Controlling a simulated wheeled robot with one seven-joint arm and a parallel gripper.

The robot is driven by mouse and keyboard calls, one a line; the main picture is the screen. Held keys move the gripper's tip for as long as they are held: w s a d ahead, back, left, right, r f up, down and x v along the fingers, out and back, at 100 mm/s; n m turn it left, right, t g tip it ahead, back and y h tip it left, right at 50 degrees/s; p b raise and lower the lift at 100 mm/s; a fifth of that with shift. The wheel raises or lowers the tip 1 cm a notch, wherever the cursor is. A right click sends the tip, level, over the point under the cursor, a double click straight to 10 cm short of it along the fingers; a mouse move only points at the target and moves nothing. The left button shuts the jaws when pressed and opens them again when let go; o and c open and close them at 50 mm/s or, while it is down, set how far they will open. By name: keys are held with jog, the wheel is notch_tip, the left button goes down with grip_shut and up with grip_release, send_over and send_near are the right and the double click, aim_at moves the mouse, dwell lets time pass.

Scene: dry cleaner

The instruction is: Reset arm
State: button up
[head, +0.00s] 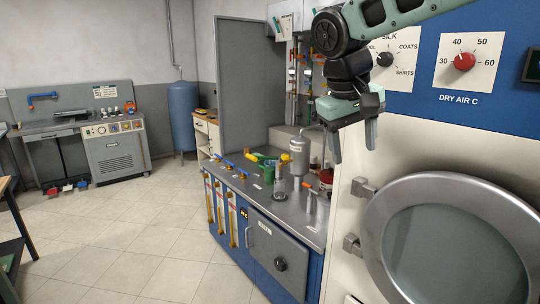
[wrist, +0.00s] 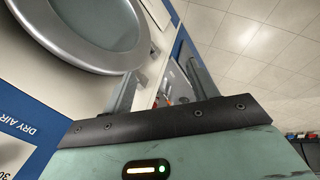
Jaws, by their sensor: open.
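My gripper (head: 354,142) hangs at the upper right of the head view, fingers pointing down and spread apart with nothing between them. It is in the air in front of the white and blue machine (head: 408,150), to the left of its dial panel. In the wrist view my gripper's two fingers (wrist: 160,88) also stand apart and empty. The arm reaches in from the top right of the head view, bent down at the wrist.
The machine's round door (head: 455,245) is close on the right. A metal counter (head: 240,178) with a metal canister (head: 299,155), a clear beaker (head: 280,188) and a green container (head: 269,173) is below left. The tiled floor (head: 120,240) at left is clear.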

jog(key=s+a+f+n+g+y+b, duration=0.1)
jog(key=s+f+b, duration=0.5)
jog(key=s+f, duration=1.9)
jog(key=s+n+g+y, duration=0.1)
jog(key=s+n+y, duration=0.1)
jog(key=s+n, duration=0.1)
jog(key=shift+s+a+n, duration=0.4)
jog(key=shift+s, duration=0.1)
